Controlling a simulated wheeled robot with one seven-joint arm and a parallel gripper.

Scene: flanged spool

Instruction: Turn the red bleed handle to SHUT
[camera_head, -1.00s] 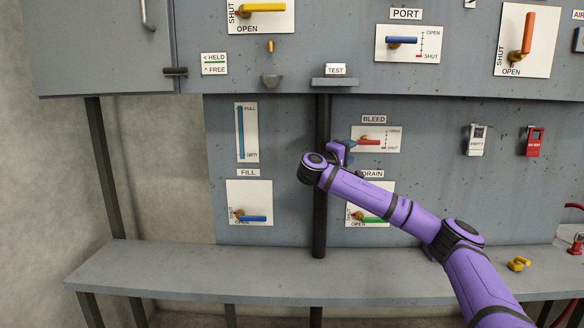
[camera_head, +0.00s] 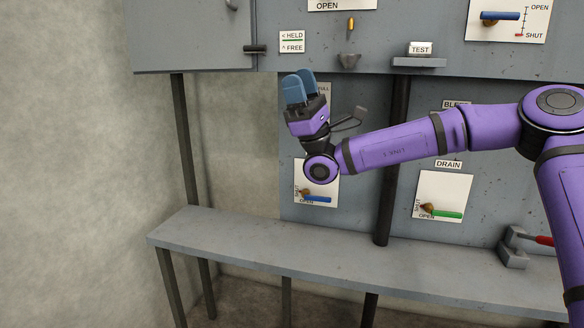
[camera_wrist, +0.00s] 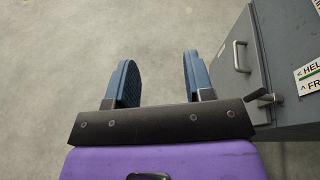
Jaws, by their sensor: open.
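The BLEED label (camera_head: 452,104) shows only in part above my purple arm in the head view. The red bleed handle and its plate below it are hidden behind the arm, so I cannot see the handle's position. My gripper (camera_head: 300,89) is raised at the left, in front of the fill gauge plate, with its blue fingers pointing up. In the wrist view my gripper (camera_wrist: 157,82) has its two fingers apart with nothing between them. It is well to the left of the bleed label.
The FILL plate with a blue handle (camera_head: 317,199) and the DRAIN plate with a green handle (camera_head: 447,213) are below. A dark vertical post (camera_head: 392,170) stands between them. A grey bench (camera_head: 300,245) runs underneath, bearing a grey block (camera_head: 513,249). Bare wall (camera_head: 70,150) is at left.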

